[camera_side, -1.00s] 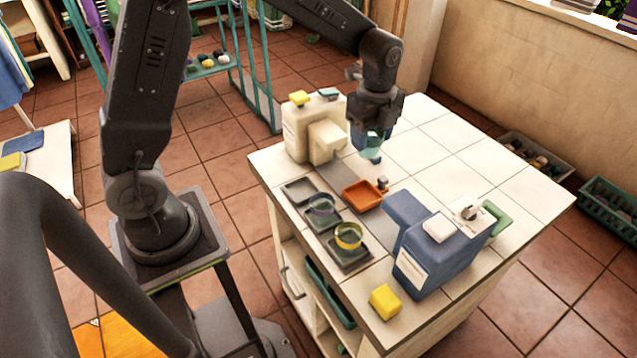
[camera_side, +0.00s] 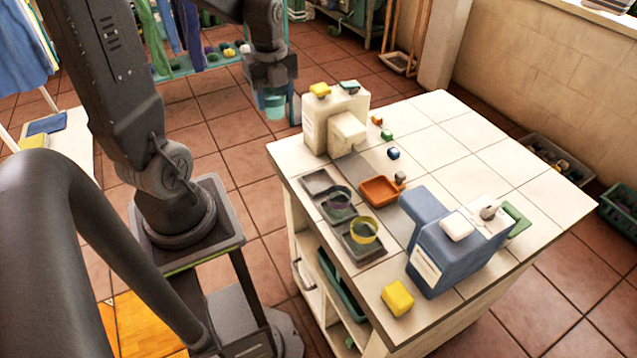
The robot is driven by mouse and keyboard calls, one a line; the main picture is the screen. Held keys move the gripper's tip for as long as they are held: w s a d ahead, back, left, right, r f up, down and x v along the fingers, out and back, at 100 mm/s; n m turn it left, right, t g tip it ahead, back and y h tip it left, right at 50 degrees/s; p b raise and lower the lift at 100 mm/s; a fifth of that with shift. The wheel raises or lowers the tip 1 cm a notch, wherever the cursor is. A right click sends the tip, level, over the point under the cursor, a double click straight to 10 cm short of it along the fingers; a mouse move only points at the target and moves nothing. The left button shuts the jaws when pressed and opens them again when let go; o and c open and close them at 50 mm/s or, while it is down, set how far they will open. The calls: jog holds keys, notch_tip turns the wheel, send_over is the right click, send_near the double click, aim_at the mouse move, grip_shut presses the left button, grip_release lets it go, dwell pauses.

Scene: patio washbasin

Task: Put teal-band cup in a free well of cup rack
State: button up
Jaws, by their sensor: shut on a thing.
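My gripper (camera_side: 273,88) is at the upper middle, shut on the teal-band cup (camera_side: 275,106). The cup looks translucent and hangs roughly upright in the air, left of the beige dispenser and seemingly clear of the counter. The cup rack is a row of dark square wells along the counter's left side. Its far well (camera_side: 318,182) is empty.
The beige dispenser (camera_side: 318,122) stands at the counter's far left corner, close to the held cup. An orange tray (camera_side: 380,191) lies right of the rack. A blue dispenser (camera_side: 440,255) and yellow sponge (camera_side: 398,298) are nearer. The counter's back right is clear.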

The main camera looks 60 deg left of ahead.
aim_at(269, 116)
jog(key=shift+s+a+f, duration=0.1)
jog(key=shift+s+a, duration=0.2)
jog(key=shift+s, duration=0.55)
notch_tip(269, 116, down, 5)
jog(key=shift+w+d+r, duration=0.1)
jog(key=shift+w, duration=0.05)
jog(key=w+d+f, duration=0.2)
jog(key=d, duration=0.1)
jog(key=w+d+f, duration=0.2)
jog(key=w+d, duration=0.1)
jog(key=w+d+f, duration=0.2)
jog(key=d+f, duration=0.1)
jog(key=shift+w+f, duration=0.1)
jog(key=shift+w, duration=0.05)
jog(key=shift+f, duration=2)
jog(key=shift+f, duration=0.15)
jog(key=o, duration=0.9)
